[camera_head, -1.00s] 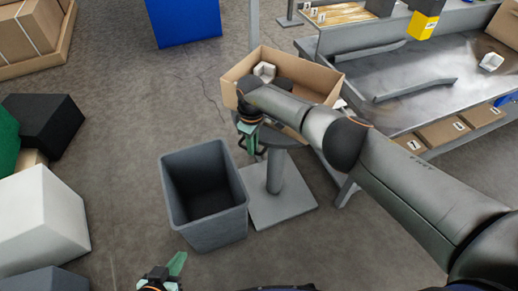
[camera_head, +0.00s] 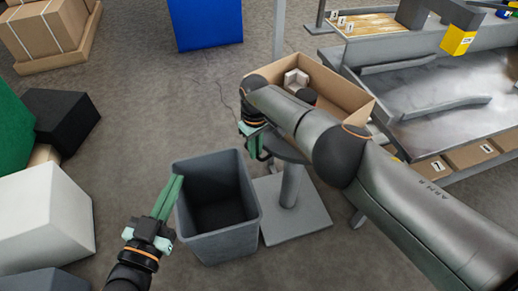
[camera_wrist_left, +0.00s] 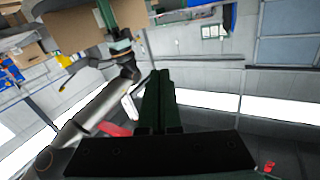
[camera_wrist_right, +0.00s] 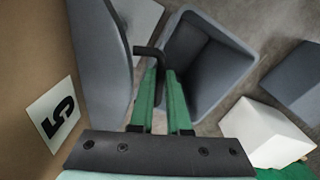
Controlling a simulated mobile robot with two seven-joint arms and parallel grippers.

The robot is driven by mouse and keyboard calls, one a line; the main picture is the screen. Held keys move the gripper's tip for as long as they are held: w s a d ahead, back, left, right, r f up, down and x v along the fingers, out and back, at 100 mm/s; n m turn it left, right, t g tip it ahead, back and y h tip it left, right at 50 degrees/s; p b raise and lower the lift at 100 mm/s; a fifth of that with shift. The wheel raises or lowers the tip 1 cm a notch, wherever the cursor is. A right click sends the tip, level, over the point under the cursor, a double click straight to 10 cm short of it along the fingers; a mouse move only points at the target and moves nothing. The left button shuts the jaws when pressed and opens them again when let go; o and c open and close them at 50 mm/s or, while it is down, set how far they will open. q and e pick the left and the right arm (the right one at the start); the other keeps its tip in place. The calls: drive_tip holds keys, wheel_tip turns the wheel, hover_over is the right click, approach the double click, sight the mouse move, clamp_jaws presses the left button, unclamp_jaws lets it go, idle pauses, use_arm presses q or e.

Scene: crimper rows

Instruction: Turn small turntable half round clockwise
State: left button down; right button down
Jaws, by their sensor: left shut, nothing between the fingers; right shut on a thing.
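The small turntable is a grey round disc (camera_head: 283,148) on a column above a square foot plate. It carries an open cardboard box (camera_head: 346,92) with a white block (camera_head: 296,79) inside. My right gripper (camera_head: 259,154) is at the disc's near left edge, its arm covering much of the disc and box. In the right wrist view its green fingers (camera_wrist_right: 165,72) are shut on a dark bent handle (camera_wrist_right: 149,51) beside the disc (camera_wrist_right: 103,60). My left gripper (camera_head: 177,181) is shut and empty, left of the grey bin, apart from the turntable; its closed fingers show in its wrist view (camera_wrist_left: 160,88).
An open grey bin (camera_head: 250,215) stands just left of the turntable foot. A metal workbench (camera_head: 430,78) is close on the right. White (camera_head: 45,215) and black (camera_head: 62,120) blocks lie at the left; a blue box (camera_head: 205,22) is at the back. Floor between is clear.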

use_arm(q)
drive_tip(key=shift+r, duration=0.15)
use_arm(e)
drive_tip(key=c, duration=1.2)
unclamp_jaws()
drive_tip(key=shift+o, duration=0.2)
drive_tip(key=shift+r, duration=0.15)
